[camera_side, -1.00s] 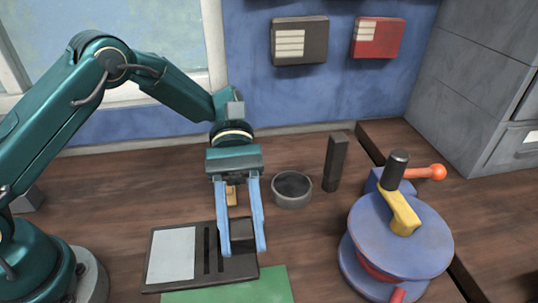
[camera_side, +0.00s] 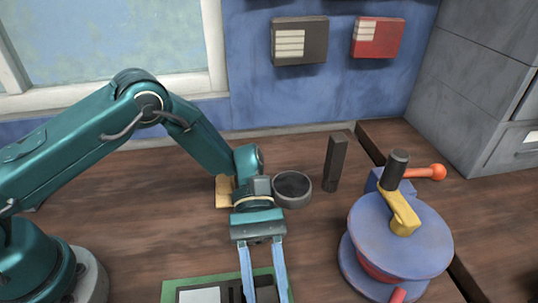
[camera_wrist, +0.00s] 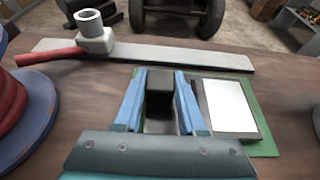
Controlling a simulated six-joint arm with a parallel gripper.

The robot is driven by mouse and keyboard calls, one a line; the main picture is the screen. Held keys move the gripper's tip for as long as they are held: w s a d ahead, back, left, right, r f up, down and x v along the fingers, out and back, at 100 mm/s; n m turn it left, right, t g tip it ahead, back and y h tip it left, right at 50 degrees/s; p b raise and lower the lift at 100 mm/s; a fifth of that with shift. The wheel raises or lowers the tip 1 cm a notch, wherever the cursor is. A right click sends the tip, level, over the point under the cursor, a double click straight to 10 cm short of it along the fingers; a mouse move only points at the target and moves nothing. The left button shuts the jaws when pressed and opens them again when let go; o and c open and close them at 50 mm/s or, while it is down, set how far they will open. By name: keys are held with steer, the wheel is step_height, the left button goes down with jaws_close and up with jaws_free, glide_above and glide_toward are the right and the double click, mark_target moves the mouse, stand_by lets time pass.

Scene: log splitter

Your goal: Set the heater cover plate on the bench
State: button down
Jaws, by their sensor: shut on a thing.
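The heater cover plate is dark with a pale panel and shows at the bottom edge of the side view (camera_side: 200,295), partly cut off. In the wrist view, its pale panel (camera_wrist: 229,105) lies right of my fingers. My gripper (camera_side: 264,288), with blue fingers, is shut on the plate's raised black part, which shows between the fingers in the wrist view (camera_wrist: 159,95). The plate is over the green mat (camera_side: 176,287) on the wooden bench (camera_side: 130,215). I cannot tell whether it touches the mat. My fingertips are cut off in the side view.
A dark round bowl (camera_side: 292,189) and an upright dark block (camera_side: 335,165) stand behind my gripper. A blue-and-red round device (camera_side: 400,240) with a yellow arm is at the right. A grey bar (camera_wrist: 190,56) lies beyond the mat in the wrist view.

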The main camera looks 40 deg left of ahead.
steer(key=shift+c, duration=2.4)
jaws_free()
steer(key=shift+f, duration=0.1)
